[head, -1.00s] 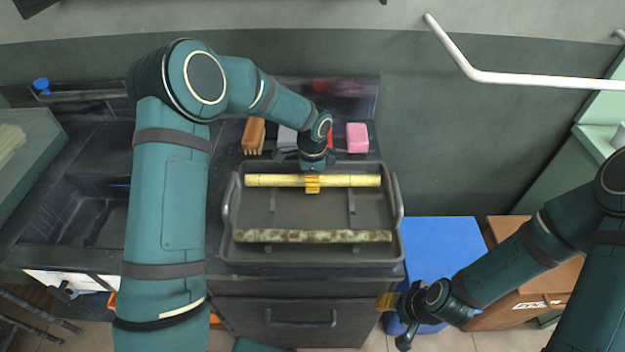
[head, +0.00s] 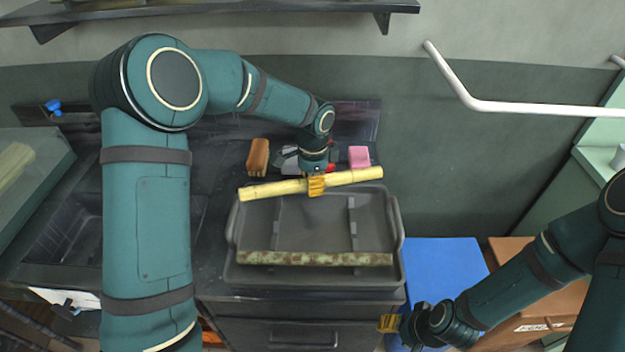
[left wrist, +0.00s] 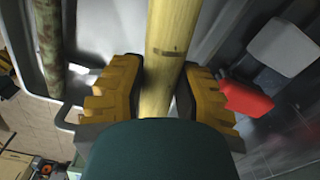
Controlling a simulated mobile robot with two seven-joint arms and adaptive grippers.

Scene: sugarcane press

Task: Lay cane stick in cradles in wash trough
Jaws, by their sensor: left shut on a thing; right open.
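A pale yellow cane stick (head: 282,188) is gripped near its middle by my left gripper (head: 316,185). It is tilted in the picture, its right end higher, over the back edge of the grey wash trough (head: 233,215). In the left wrist view the yellow cane (left wrist: 165,60) runs between the two yellow fingers (left wrist: 158,100). A second cane, brown-green and mottled (head: 315,259), lies across the front of the trough; it also shows in the left wrist view (left wrist: 48,45). Raised cradle strips (head: 352,225) show on the trough floor. My right gripper (head: 390,323) is open and empty, low at the right.
An orange-brown brush (head: 258,157), a pink block (head: 359,157) and a red item (left wrist: 247,99) sit behind the trough. A dark sink (head: 70,235) is at left. A blue surface (head: 445,268) and a brown box (head: 530,325) are at right.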

